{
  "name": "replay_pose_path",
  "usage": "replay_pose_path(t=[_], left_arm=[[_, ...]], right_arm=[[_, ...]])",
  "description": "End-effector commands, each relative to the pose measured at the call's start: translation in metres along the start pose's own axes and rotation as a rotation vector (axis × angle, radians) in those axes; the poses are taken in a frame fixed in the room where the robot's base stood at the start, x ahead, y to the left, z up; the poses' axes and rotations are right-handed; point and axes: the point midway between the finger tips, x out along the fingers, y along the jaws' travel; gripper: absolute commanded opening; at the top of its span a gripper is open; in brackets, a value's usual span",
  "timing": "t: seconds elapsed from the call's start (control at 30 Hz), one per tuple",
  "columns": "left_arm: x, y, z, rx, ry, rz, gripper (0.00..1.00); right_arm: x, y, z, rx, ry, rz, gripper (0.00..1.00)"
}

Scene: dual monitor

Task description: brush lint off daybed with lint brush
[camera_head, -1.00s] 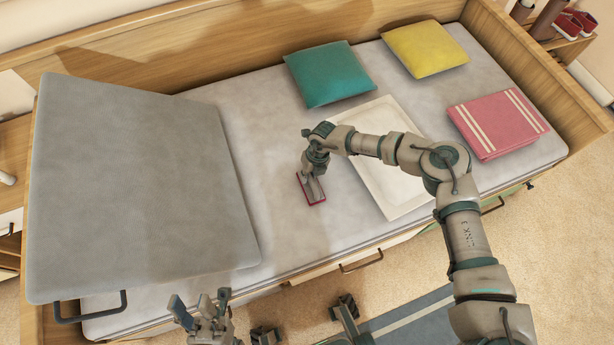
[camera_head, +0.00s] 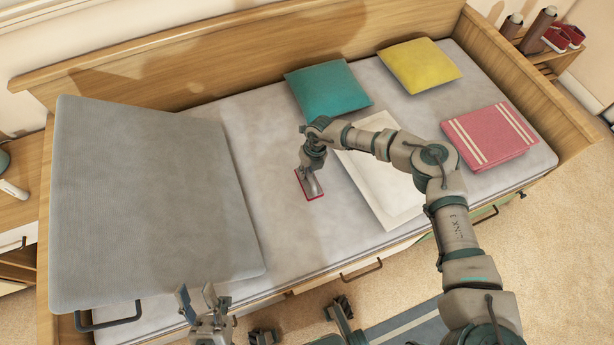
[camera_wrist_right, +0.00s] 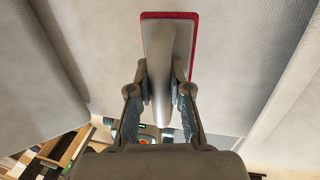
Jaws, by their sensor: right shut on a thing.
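The daybed mattress (camera_head: 285,215) is light grey inside a wooden frame. The lint brush (camera_head: 310,184) has a red-edged head and a grey handle. It lies at or just above the mattress, between the grey panel and the white tray; contact is unclear. My right gripper (camera_head: 312,168) is shut on its handle. In the right wrist view, the brush (camera_wrist_right: 183,30) extends ahead from between the fingers of the right gripper (camera_wrist_right: 160,92). My left gripper (camera_head: 200,302) is open and empty at the front edge of the daybed. I cannot make out any lint.
A large grey panel or cushion (camera_head: 150,200) covers the daybed's left part. A white tray (camera_head: 385,190) lies right of the brush. A teal pillow (camera_head: 328,90), yellow pillow (camera_head: 420,65) and folded pink blanket (camera_head: 490,137) lie further back and right.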

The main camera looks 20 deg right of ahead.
Motion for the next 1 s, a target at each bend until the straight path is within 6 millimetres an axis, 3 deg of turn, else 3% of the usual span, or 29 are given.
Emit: replay_pose_path(t=[0.47, 1.0], left_arm=[[0.006, -0.003, 0.037, 0.020, -0.257, 0.000, 0.40], [0.006, -0.004, 0.042, 0.020, -0.270, -0.002, 0.40]], right_arm=[[-0.024, 0.000, -0.001, 0.000, -0.002, 0.001, 0.00], [-0.023, 0.000, -0.002, -0.001, 0.000, 0.001, 0.00]])
